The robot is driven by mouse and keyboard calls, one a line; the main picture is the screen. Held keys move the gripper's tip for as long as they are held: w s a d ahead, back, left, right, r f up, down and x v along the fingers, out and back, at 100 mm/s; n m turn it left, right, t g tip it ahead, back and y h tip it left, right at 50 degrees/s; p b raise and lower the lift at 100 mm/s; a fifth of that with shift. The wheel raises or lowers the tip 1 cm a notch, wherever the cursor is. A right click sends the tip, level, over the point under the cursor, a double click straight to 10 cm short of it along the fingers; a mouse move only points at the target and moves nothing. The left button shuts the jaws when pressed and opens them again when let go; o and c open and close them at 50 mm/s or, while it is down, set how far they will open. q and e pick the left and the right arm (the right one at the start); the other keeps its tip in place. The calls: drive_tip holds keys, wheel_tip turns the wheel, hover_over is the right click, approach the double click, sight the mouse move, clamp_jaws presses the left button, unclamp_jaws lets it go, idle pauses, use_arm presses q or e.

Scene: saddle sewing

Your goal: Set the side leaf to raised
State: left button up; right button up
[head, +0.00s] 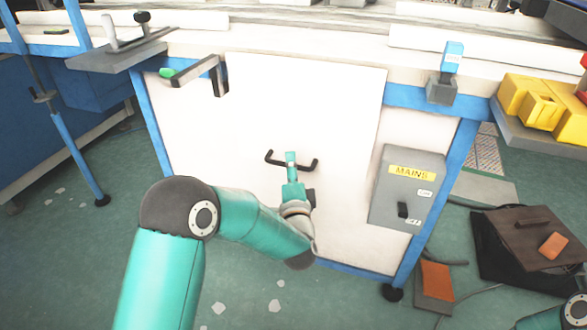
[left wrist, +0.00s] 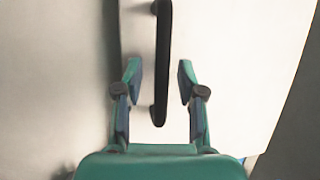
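The side leaf (head: 330,110) looks like the large white panel hanging down at the front of the blue-framed table. A black bar handle (head: 312,165) is on its face. My left gripper (head: 291,160) is at the middle of this handle. In the left wrist view, the fingers of my left gripper (left wrist: 160,75) are apart, with the black handle (left wrist: 163,35) running between them and a gap on each side. The white leaf (left wrist: 225,60) lies behind. My right gripper is not in view.
A grey MAINS box (head: 408,187) is right of the leaf. A black bracket (head: 203,72) is at its upper left. Yellow bins (head: 530,105) stand at the right. A dark case (head: 525,240) and cables lie on the green floor at lower right.

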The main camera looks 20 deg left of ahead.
use_arm(q)
drive_tip(key=shift+w+a, duration=0.1)
drive_tip(key=shift+w, duration=0.1)
clamp_jaws()
